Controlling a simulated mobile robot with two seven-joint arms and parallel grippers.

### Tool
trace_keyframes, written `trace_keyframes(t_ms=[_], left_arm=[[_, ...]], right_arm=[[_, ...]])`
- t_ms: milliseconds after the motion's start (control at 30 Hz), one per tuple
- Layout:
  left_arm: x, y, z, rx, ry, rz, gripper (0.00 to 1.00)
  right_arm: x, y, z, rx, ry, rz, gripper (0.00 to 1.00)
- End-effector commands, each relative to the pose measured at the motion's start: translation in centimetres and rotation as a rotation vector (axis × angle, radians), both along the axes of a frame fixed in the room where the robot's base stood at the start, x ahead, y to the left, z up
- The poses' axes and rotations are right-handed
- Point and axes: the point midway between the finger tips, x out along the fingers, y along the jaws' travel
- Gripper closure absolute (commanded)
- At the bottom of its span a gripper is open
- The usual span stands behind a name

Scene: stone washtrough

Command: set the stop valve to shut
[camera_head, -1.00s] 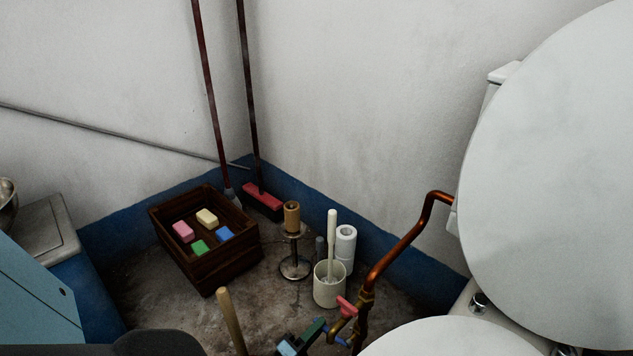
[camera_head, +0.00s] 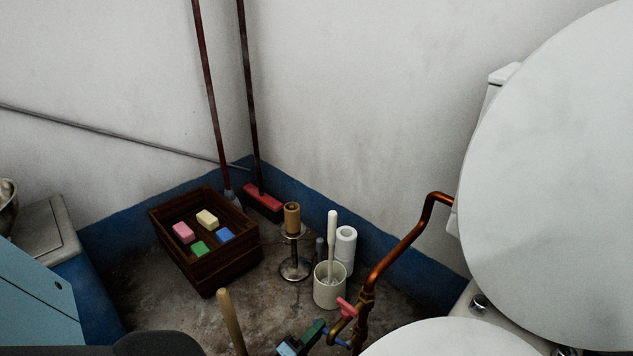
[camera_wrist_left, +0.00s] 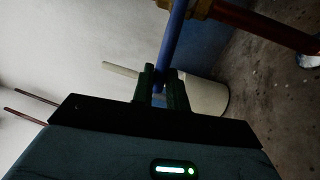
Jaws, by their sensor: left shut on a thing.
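The stop valve's blue lever (camera_head: 342,343) shows low in the head view, beside the copper pipe (camera_head: 398,250). My left gripper (camera_head: 323,333) is at the lever, at the bottom of the head view. In the left wrist view, the blue lever (camera_wrist_left: 174,45) runs down from a brass fitting (camera_wrist_left: 200,9) and passes between the fingers of my left gripper (camera_wrist_left: 161,88), which are shut on it. A pink handle (camera_head: 346,307) sits just above on the same pipework. The lever's far end is partly hidden by the fingers. My right gripper is not in view.
A white brush holder (camera_head: 329,292) stands close behind the gripper. A wooden stick (camera_head: 231,320) rises to its left. A wooden crate (camera_head: 212,282) with coloured blocks lies further back. The white toilet (camera_head: 540,190) fills the right side. Some bare floor (camera_head: 165,300) shows left of centre.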

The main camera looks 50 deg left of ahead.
Motion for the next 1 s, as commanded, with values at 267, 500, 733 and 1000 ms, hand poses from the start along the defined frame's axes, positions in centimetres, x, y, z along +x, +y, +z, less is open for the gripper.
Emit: trace_keyframes(t_ms=[267, 500, 733, 1000], left_arm=[[-0.1, -0.1, -0.1, -0.002, 0.003, -0.001, 0.63], [-0.2, -0.1, -0.1, 0.000, 0.003, -0.001, 0.63], [-2.9, -0.2, -0.6, 0.000, 0.005, -0.001, 0.63], [-6.7, -0.5, -1.4, -0.001, 0.004, -0.001, 0.63]], right_arm=[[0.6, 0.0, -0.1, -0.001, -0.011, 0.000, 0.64], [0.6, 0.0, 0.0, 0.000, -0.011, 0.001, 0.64], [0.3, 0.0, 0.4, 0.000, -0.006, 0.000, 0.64], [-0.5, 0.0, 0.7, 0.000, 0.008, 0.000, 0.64]])
